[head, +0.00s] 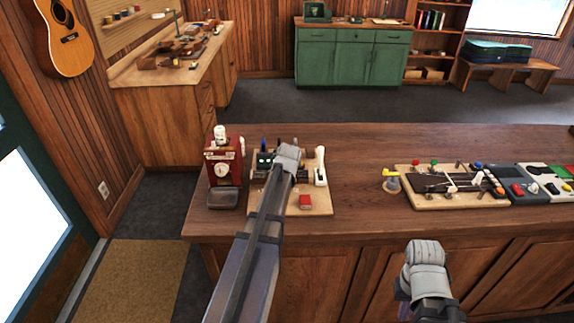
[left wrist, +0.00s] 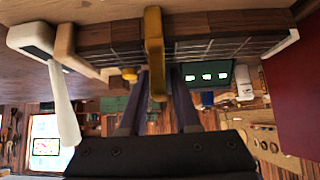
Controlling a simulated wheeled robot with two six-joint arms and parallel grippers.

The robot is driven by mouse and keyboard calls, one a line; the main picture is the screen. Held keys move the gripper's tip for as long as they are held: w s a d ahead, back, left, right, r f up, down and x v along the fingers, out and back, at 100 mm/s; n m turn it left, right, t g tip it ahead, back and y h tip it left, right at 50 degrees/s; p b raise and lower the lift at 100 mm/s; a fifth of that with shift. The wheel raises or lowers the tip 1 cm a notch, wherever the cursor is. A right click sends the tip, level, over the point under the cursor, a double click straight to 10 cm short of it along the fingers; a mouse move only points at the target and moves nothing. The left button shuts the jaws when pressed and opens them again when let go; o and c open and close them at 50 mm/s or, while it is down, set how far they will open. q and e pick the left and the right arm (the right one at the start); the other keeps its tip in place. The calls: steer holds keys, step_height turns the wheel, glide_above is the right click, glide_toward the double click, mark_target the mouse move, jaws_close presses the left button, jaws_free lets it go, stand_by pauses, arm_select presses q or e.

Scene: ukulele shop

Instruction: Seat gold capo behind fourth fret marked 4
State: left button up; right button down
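In the left wrist view the gold capo (left wrist: 154,42) stands across the dark fretted neck (left wrist: 215,48), its lower end between my left gripper's fingers (left wrist: 157,82). The fingers look closed on it. I cannot tell whether it presses on the neck, and no fret number is readable. In the head view my left gripper (head: 287,158) is over the wooden work board (head: 318,208); its own arm hides the capo and most of the neck. My right gripper (head: 425,256) hangs in front of the counter, its fingers mostly hidden.
A red machine (head: 223,163) stands left of the board. A second board (head: 440,200) with tools lies right on the counter (head: 355,180). The counter between the boards is mostly clear.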

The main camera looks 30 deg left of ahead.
arm_select(q)
steer(key=p+v, duration=0.7)
steer(key=v, duration=0.3)
stand_by(0.5)
steer(key=shift+s+r, duration=0.1)
stand_by(0.4)
